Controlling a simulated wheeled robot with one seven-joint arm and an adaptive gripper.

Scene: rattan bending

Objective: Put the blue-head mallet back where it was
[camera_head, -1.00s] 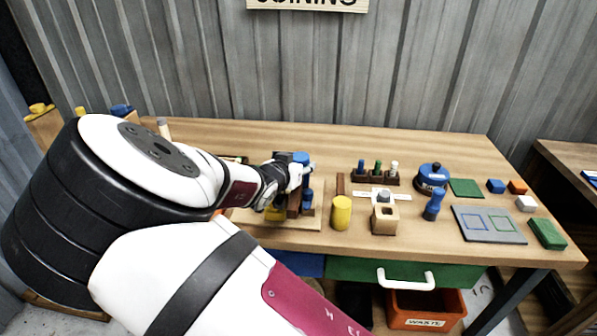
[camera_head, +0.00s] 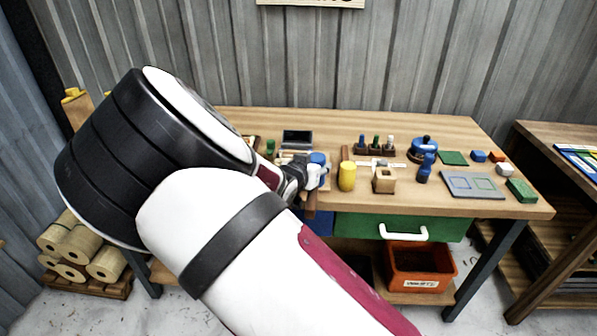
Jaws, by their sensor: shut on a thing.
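A blue round piece (camera_head: 318,158) shows just above my gripper (camera_head: 319,174). It looks like the head of the blue-head mallet. My gripper is shut on the mallet, near the front edge of the workbench, left of the yellow cylinder. The fingers are small in the picture and cover most of the grip. A brown piece (camera_head: 311,204) shows below the gripper; I cannot tell whether it is the mallet's handle. My arm hides the left part of the bench.
A yellow cylinder (camera_head: 347,176) and a wooden block with a hole (camera_head: 384,180) stand close to the right. Behind are a rack of colored pegs (camera_head: 375,147) and a blue round tool (camera_head: 423,149). A blue peg-like piece (camera_head: 426,168) stands farther right. An orange bin (camera_head: 418,268) sits below.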

